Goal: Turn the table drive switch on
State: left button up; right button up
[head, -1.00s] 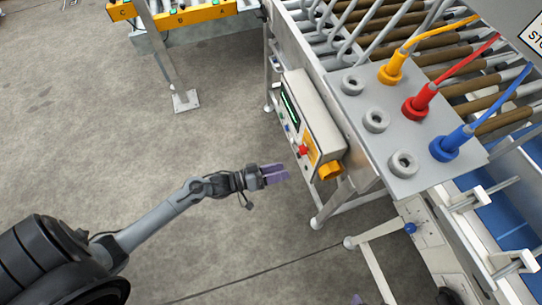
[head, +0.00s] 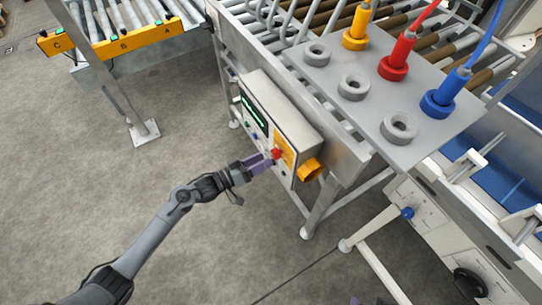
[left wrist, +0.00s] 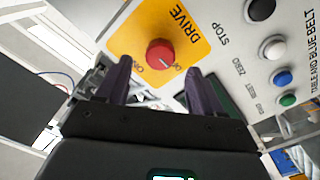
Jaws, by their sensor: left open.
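The drive switch is a red round knob (head: 277,154) on a yellow plate (left wrist: 190,32) marked DRIVE, on the front of a grey control box (head: 284,115). In the left wrist view the red knob (left wrist: 160,53) has a small pale mark on its lower edge, pointing towards the lower right, near the OFF lettering; ON is at its lower left. My left gripper (head: 268,161) is open, its purple fingers close to the knob. In the left wrist view the fingers (left wrist: 160,78) stand either side of and below the knob; contact cannot be told. Purple tips (head: 355,300) at the bottom edge seem to be my right gripper.
Black, white, blue and green buttons (left wrist: 282,78) sit beside the yellow plate. An orange-yellow part (head: 310,170) sticks out at the box's lower corner. Yellow, red and blue plugs (head: 398,62) stand on a grey panel above. Open floor (head: 80,200) lies to the left.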

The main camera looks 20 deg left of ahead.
aim_at(273, 155)
pick_arm(q)
jog(key=shift+x, duration=2.3)
jog(key=shift+c, duration=0.2)
jog(key=c, duration=1)
